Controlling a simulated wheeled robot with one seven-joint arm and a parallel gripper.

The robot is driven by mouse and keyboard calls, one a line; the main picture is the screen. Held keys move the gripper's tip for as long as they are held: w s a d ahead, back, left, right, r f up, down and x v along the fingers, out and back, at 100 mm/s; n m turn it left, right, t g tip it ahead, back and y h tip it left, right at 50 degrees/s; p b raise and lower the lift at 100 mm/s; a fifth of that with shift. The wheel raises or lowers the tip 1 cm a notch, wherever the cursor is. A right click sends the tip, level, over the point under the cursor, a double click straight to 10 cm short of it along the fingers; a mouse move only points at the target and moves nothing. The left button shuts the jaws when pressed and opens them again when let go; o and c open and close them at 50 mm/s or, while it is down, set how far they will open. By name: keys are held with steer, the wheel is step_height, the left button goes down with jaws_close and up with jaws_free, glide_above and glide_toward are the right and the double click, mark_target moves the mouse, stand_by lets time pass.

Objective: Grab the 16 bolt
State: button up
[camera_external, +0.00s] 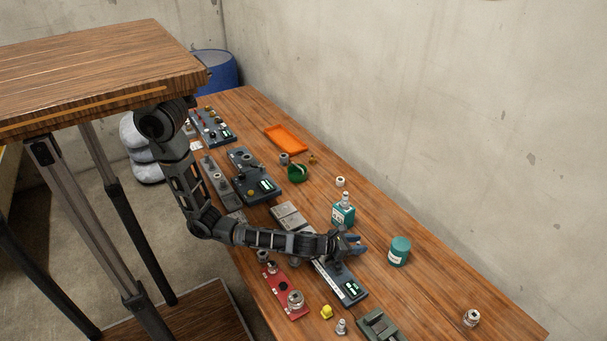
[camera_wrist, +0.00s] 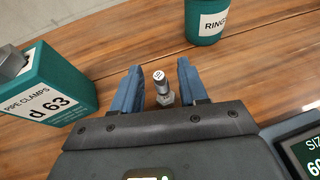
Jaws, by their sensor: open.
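A small silver bolt (camera_wrist: 163,92) stands on the wooden table in the wrist view, its shaft up and its wider hex part below. Its top carries a small mark too tiny to read surely. My gripper (camera_wrist: 158,84) is open, with one blue finger on each side of the bolt and visible gaps between. In the external view my gripper (camera_external: 359,244) is low over the table's middle, and I cannot make out this bolt there. Another silver bolt-like piece (camera_external: 341,327) stands near the front edge; its size cannot be read.
A teal box marked "PIPE CLAMPS d 63" (camera_wrist: 50,90) stands close on the left. A teal "RINGS" container (camera_wrist: 207,20) stands beyond the fingers. A device with a green display (camera_external: 352,290) lies below my gripper. An orange tray (camera_external: 286,139) is farther back.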

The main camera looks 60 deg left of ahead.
steer(key=shift+x, duration=1.35)
steer(key=shift+s, duration=0.1)
steer(key=shift+c, duration=0.3)
jaws_close()
